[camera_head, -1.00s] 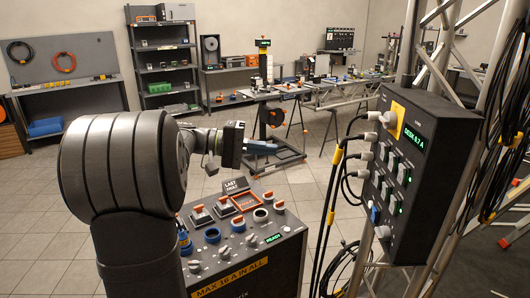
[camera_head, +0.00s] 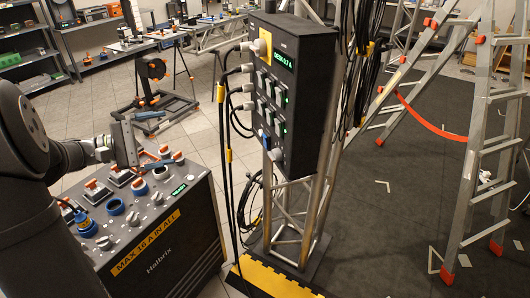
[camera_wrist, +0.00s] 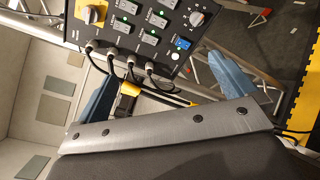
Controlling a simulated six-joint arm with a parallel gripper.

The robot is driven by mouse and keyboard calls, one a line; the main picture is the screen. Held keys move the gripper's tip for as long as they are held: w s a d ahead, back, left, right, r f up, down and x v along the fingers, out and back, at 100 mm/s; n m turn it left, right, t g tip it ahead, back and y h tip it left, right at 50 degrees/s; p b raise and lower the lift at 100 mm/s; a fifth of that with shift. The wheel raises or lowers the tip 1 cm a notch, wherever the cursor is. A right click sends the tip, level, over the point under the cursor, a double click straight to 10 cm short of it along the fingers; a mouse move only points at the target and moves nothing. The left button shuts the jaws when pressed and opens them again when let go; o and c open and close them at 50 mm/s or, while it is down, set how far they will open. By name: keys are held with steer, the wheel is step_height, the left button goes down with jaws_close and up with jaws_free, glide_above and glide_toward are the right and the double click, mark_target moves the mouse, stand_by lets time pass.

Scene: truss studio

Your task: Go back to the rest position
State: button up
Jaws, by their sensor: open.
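My gripper (camera_head: 158,138) hangs over the back of the control console (camera_head: 160,245). Its two blue fingers are spread apart, with nothing between them. In the wrist view my gripper (camera_wrist: 162,78) also shows open, one blue finger at each side. The dark power box (camera_wrist: 145,30) with plugged cables lies beyond the fingers there. My arm comes in from the left edge in the head view. No object is held.
The power box (camera_head: 290,95) hangs on a metal truss (camera_head: 300,225), right of my gripper, with cables looping below. A stepladder (camera_head: 480,160) stands on the dark mat at right. Workbenches and shelves line the back. Floor between console and benches is mostly open.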

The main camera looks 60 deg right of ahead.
steer(key=s+f+n, duration=0.5)
steer(key=f+n, duration=0.5)
steer(key=f, duration=0.1)
steer(key=x, duration=0.9)
steer(key=shift+s+d+h, duration=0.3)
steer(key=shift+s, duration=0.05)
steer(key=shift+r, duration=0.15)
steer(key=v, duration=1)
steer(key=shift+x, duration=1.5)
steer(key=shift+d, duration=0.1)
